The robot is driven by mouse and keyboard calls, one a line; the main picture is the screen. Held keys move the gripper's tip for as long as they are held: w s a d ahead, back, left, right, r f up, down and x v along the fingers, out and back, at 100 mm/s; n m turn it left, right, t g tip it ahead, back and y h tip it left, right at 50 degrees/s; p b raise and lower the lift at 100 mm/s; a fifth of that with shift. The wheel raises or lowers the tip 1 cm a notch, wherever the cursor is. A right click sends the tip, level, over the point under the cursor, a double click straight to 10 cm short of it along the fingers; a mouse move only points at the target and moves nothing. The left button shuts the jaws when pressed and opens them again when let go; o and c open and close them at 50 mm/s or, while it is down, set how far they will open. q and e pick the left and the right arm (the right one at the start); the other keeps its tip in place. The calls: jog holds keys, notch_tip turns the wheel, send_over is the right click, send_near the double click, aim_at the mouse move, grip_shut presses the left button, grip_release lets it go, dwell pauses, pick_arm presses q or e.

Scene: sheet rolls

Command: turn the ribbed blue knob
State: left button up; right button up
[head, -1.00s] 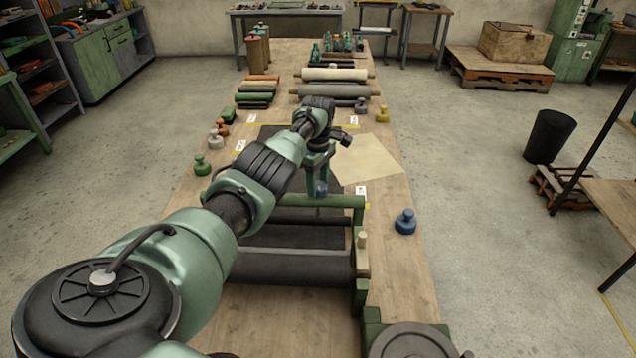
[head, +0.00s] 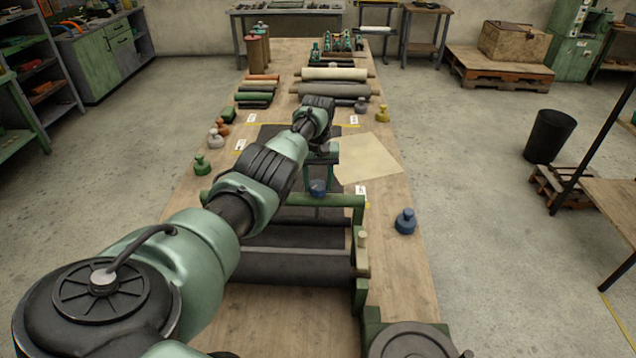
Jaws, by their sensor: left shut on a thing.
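My right gripper does not show.
Dark rollers (head: 290,266) lie in the frame in front of my arm. A blue weight-like piece (head: 405,222) stands on the bench to the right. A cream sheet (head: 368,158) lies behind it. Rolls (head: 330,91) lie farther back.

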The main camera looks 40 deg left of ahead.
pick_arm(q)
jog(key=m, duration=0.3)
jog(key=shift+m, duration=0.4)
jog(key=m, duration=0.3)
jog(key=shift+m, duration=0.3)
jog(key=m, duration=0.6)
jog(key=shift+b, duration=0.35)
jog(key=m, duration=0.7)
jog(key=shift+m+b, duration=0.3)
jog(key=shift+b, duration=0.05)
jog(key=m, duration=0.3)
jog(key=shift+m, duration=0.3)
jog(key=shift+r+m+b, duration=0.1)
jog(key=shift+m+b, duration=0.25)
jog(key=shift+m, duration=1.15)
